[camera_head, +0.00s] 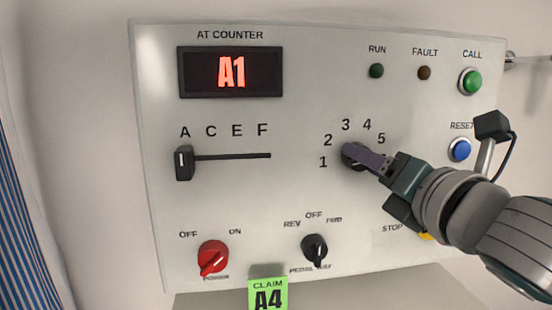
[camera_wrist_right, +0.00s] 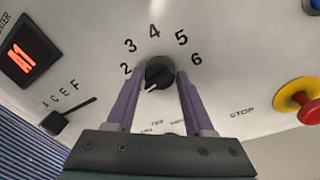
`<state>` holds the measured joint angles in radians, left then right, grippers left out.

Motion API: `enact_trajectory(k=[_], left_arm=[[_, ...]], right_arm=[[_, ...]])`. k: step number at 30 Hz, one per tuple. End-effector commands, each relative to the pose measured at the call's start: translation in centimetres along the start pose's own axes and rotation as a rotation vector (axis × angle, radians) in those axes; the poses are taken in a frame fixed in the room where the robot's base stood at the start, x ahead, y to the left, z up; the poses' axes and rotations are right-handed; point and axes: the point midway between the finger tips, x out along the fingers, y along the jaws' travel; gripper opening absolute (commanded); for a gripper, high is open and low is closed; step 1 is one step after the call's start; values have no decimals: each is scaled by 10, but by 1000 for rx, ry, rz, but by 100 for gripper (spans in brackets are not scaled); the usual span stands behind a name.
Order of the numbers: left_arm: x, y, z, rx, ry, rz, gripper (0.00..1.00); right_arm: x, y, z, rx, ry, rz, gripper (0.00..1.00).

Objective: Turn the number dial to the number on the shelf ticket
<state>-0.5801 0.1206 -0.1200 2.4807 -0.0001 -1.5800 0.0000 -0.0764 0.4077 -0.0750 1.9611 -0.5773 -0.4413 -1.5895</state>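The number dial (camera_head: 352,155) is a round black knob ringed by printed numbers. In the right wrist view the dial (camera_wrist_right: 159,73) has its white pointer mark toward the lower left, on the side of 1. The green shelf ticket (camera_head: 267,297) reads CLAIM A4. The display (camera_head: 230,72) reads A1; it also shows in the wrist view (camera_wrist_right: 22,53). My right gripper (camera_head: 350,152) is at the dial, its purple fingers (camera_wrist_right: 160,76) on either side of the knob with slight gaps, so it looks open. My left gripper is not in view.
The letter slider (camera_head: 184,163) stands at A. A red power knob (camera_head: 212,257) and a black pedal knob (camera_head: 314,249) are below. Green call (camera_head: 470,81) and blue reset (camera_head: 459,149) buttons are at the right. The yellow-based red stop button (camera_wrist_right: 312,108) is right of the gripper.

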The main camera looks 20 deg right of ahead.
Motion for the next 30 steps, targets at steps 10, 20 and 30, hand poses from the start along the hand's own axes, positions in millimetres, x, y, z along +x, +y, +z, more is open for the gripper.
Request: enact_trajectory(k=[10, 20, 30], left_arm=[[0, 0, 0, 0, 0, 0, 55], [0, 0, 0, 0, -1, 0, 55], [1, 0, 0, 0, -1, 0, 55]], right_arm=[[0, 0, 0, 0, 0, 0, 12], [0, 0, 0, 7, -1, 1, 0], [0, 0, -1, 146, -11, 8, 0]])
